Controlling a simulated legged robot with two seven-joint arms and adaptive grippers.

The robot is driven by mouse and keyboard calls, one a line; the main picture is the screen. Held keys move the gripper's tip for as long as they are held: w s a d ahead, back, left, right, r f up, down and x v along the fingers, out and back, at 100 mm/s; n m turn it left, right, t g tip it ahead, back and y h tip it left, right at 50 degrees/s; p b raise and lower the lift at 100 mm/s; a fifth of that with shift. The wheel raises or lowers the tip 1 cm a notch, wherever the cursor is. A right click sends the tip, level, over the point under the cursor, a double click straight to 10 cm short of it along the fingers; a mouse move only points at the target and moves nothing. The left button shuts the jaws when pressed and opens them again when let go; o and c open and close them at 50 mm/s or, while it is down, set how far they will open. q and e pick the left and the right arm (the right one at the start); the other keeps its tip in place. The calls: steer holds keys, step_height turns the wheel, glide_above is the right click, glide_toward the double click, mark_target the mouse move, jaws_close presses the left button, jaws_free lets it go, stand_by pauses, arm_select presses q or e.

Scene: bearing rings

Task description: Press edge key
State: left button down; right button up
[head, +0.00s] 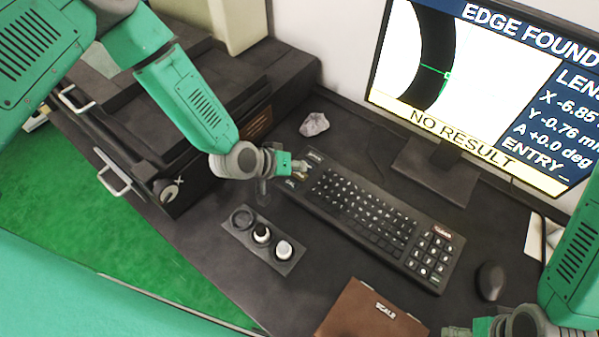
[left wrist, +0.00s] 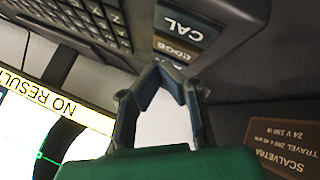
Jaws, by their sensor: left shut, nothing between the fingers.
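The black keyboard (head: 365,215) lies on the dark desk, with a few larger labelled keys at its left end. In the left wrist view, the CAL key (left wrist: 185,24) and the EDGE key (left wrist: 177,48) show close up; another key beyond EDGE is mostly hidden by the fingertips. My left gripper (head: 303,166) is shut and empty at these keys; its tips (left wrist: 168,70) appear right beside the EDGE key. I cannot tell whether they touch a key. My right gripper (head: 485,326) is at the bottom right edge, partly cut off.
The monitor (head: 480,85) reads "EDGE FOUND" and "NO RESULT". A dark machine (head: 190,120) stands at left.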

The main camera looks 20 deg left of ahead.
steer(key=shift+d, duration=0.1)
arm_select(q)
steer(key=shift+a+f+b, duration=0.1)
steer(key=shift+f+b, duration=0.25)
steer(key=shift+f, duration=0.05)
arm_select(e)
steer(key=shift+f, duration=0.35)
arm_select(q)
steer(key=shift+a, duration=0.1)
steer(key=shift+s+f+b, duration=0.1)
steer(key=shift+f+b, duration=0.2)
arm_select(e)
steer(key=shift+f, duration=0.25)
arm_select(q)
steer(key=shift+r, duration=0.1)
arm_select(e)
steer(key=shift+r, duration=0.1)
arm_select(q)
steer(key=shift+r+p, duration=0.55)
steer(key=shift+r, duration=0.15)
arm_select(e)
steer(key=shift+r, duration=0.45)
